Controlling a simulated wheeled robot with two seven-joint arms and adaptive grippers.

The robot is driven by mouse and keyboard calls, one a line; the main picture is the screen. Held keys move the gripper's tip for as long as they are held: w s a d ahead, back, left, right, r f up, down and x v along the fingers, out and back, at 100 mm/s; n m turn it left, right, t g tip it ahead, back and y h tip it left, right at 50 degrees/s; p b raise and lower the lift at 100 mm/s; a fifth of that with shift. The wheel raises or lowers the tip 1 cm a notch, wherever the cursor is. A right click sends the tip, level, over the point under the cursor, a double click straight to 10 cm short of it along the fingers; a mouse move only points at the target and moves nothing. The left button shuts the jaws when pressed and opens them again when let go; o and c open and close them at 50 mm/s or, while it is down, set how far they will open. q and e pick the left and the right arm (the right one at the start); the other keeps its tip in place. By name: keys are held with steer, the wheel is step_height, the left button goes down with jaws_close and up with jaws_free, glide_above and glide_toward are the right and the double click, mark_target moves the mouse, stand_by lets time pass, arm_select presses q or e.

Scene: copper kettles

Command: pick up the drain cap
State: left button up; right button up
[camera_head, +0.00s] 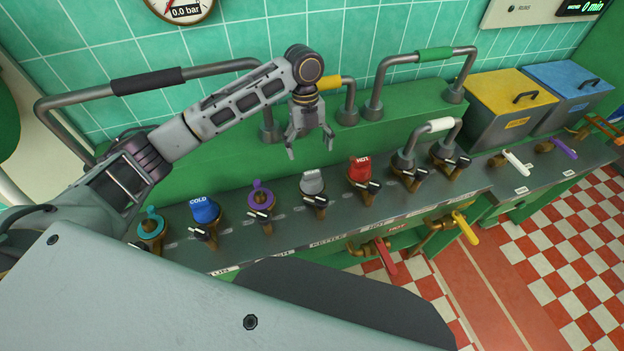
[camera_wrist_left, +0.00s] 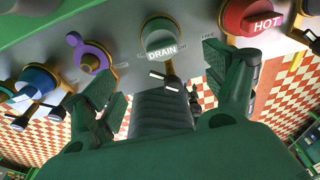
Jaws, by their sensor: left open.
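The drain cap (camera_head: 312,183) is a light grey cap on a brass fitting, in the row of caps on the grey counter. In the left wrist view the drain cap (camera_wrist_left: 158,38) shows the word DRAIN, at the top centre. My left gripper (camera_head: 311,147) is open and empty, pointing down above and slightly behind the cap in the head view. In the left wrist view its two fingers (camera_wrist_left: 165,85) stand wide apart, with the cap between and beyond them, apparently untouched. My right gripper is not in view.
The red HOT cap (camera_head: 360,170) stands right of the drain cap and a purple-topped fitting (camera_head: 262,196) stands left. The blue COLD cap (camera_head: 205,210) is farther left. Pipes with coloured sleeves, such as the white-sleeved pipe (camera_head: 434,126), rise nearby. A yellow-lidded bin (camera_head: 508,95) stands back right.

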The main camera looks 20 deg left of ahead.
mark_target(311, 171)
arm_select(q)
steer(key=f, duration=0.4)
steer(key=s+f, duration=0.1)
steer(key=f, duration=0.1)
steer(key=shift+d+f, duration=0.3)
steer(key=shift+f, duration=0.05)
steer(key=shift+s+d+f+p, duration=0.1)
steer(key=shift+f+p, duration=0.1)
steer(key=shift+f, duration=0.65)
steer(key=shift+w+d+f+p, duration=0.1)
steer(key=shift+f+p, duration=0.15)
steer(key=shift+f, duration=0.65)
steer(key=shift+s+d+f+p, duration=0.1)
steer(key=shift+f+p, duration=0.1)
steer(key=shift+f, duration=0.65)
steer(key=c, duration=1.1)
steer(key=shift+r, duration=0.2)
steer(key=shift+c, duration=0.2)
steer(key=shift+r+b, duration=0.45)
steer(key=shift+r, duration=4.4)
